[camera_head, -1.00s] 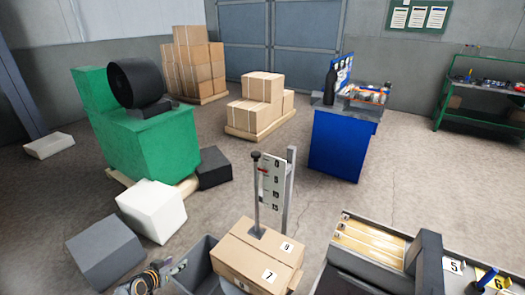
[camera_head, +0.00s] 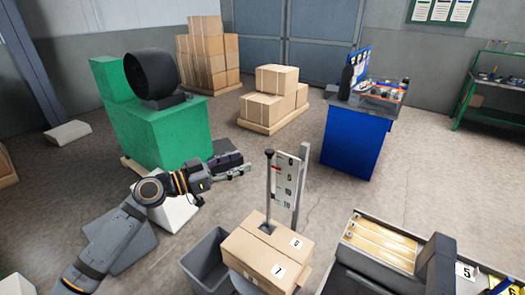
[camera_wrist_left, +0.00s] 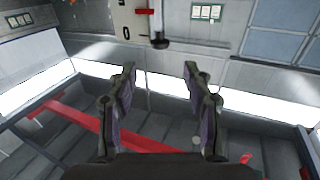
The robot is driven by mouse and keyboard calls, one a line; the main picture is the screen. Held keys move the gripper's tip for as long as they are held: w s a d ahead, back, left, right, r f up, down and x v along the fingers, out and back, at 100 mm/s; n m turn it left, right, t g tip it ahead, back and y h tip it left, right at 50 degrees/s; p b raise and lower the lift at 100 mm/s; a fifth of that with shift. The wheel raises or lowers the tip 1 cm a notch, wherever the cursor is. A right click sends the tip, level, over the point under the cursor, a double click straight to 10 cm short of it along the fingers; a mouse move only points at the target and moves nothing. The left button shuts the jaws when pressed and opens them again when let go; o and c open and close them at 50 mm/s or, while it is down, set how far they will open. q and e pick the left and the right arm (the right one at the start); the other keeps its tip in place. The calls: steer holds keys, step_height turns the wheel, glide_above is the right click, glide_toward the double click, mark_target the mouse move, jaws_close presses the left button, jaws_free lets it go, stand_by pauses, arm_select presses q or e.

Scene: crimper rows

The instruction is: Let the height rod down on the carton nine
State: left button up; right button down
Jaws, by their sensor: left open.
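The height rod (camera_head: 268,190) stands upright with a black knob on top, beside a pale scale plate (camera_head: 287,180) with numbers and a red mark. Its lower end meets the top of a brown carton (camera_head: 258,243) or stops just above it; I cannot tell which. My right gripper is not in view.
A grey bin (camera_head: 208,262) stands left of the carton. A grey tray with numbered slots (camera_head: 380,240) lies to the right. A green cabinet (camera_head: 165,135), a blue cabinet (camera_head: 350,145) and stacked cartons (camera_head: 270,105) stand behind. The floor between them is clear.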

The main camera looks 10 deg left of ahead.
mark_target(266, 153)
arm_select(q)
steer(key=p+x, duration=0.4)
steer(key=x, duration=0.4)
steer(key=shift+w+d, duration=0.2)
steer(key=shift+f, duration=0.1)
steer(key=shift+c, duration=0.2)
jaws_close()
